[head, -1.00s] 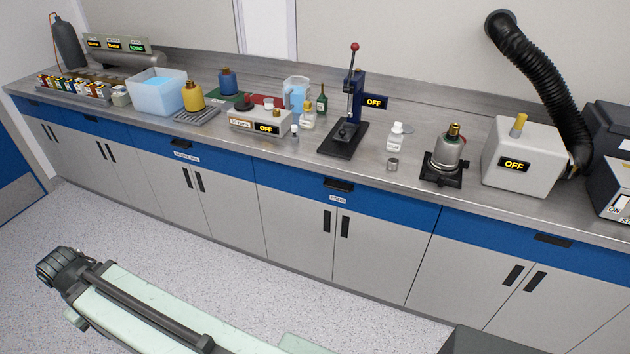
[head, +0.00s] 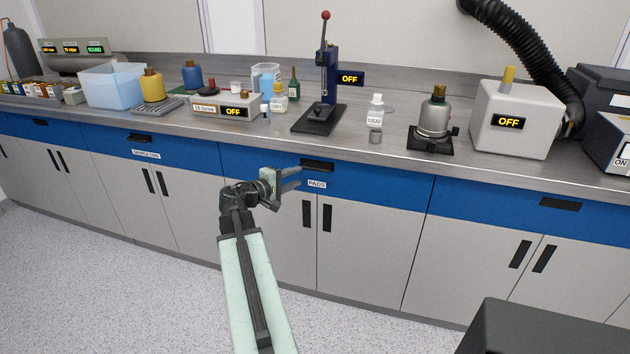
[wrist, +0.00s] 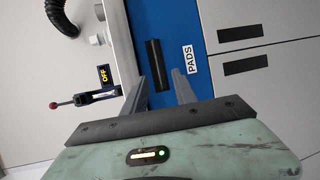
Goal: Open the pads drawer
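The pads drawer (head: 383,190) has a blue front under the worktop, with a black handle (head: 317,165) near its top and a white "PADS" label below it. The drawer looks shut. My gripper (head: 297,178) is in front of the drawer's left part, just left of the handle. In the wrist view my gripper (wrist: 162,84) has its two fingers apart with nothing between them. The handle (wrist: 153,65) lies ahead of the fingertips, with a gap that I cannot measure.
Cabinet doors (head: 365,250) are below the drawer. On the worktop above stand a lever press (head: 320,115), a white bottle (head: 375,110) and a metal burner (head: 432,125). A dark box (head: 545,335) is at the lower right. The floor (head: 120,290) at left is clear.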

